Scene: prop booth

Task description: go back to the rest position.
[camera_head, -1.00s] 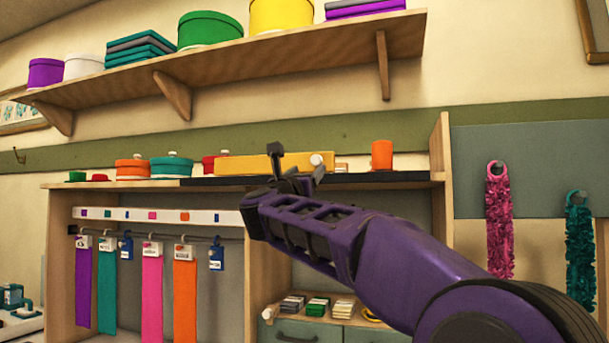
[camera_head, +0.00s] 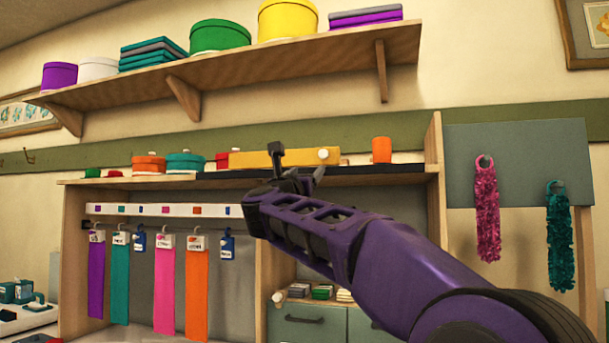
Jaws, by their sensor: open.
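My gripper (camera_head: 297,168) is at the end of my purple arm, which reaches in from the lower right. Its two dark fingers stand apart and hold nothing that I can see. It shows in front of the cabinet's top, with a long yellow box (camera_head: 250,159) behind it. I cannot tell how far the gripper is from the box.
The wooden cabinet (camera_head: 430,190) carries lidded boxes and an orange cup (camera_head: 381,150) on top. Coloured strips (camera_head: 164,290) hang inside it. A wall shelf (camera_head: 300,55) above holds round boxes. Pink (camera_head: 486,215) and teal (camera_head: 560,240) garlands hang at right.

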